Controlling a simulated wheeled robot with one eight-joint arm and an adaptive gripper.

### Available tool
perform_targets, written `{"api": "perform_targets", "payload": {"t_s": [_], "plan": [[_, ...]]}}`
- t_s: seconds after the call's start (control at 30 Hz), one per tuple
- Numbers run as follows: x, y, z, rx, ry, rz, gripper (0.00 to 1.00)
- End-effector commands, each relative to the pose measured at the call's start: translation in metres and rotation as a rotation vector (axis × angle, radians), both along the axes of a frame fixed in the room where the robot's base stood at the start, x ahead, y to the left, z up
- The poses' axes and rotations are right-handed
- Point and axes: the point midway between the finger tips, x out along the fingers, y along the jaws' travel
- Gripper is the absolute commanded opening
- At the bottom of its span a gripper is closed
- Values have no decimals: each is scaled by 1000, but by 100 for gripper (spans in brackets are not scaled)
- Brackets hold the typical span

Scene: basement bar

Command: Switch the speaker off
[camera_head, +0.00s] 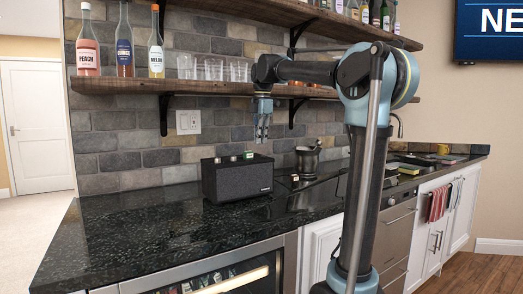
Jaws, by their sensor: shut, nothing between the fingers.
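The speaker (238,179) is a black box with a dark mesh front, upright on the dark stone counter (130,235). On its top are a small dark knob or button near the left, and a small green-lit part (249,155) near the right. My gripper (262,140) points down just above the right part of the speaker's top. Its fingers look close together and hold nothing. I cannot tell whether the fingertips touch the speaker.
A dark mortar with pestle (307,161) stands right of the speaker. A wall outlet (188,122) is behind. The counter left of the speaker is clear.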

Motion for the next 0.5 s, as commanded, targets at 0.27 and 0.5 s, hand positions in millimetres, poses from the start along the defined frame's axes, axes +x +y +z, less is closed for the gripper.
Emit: {"api": "perform_targets", "payload": {"t_s": [0.27, 0.5], "plan": [[5, 3, 52, 0, 0, 0, 0], [7, 4, 81, 0, 0, 0, 0]]}}
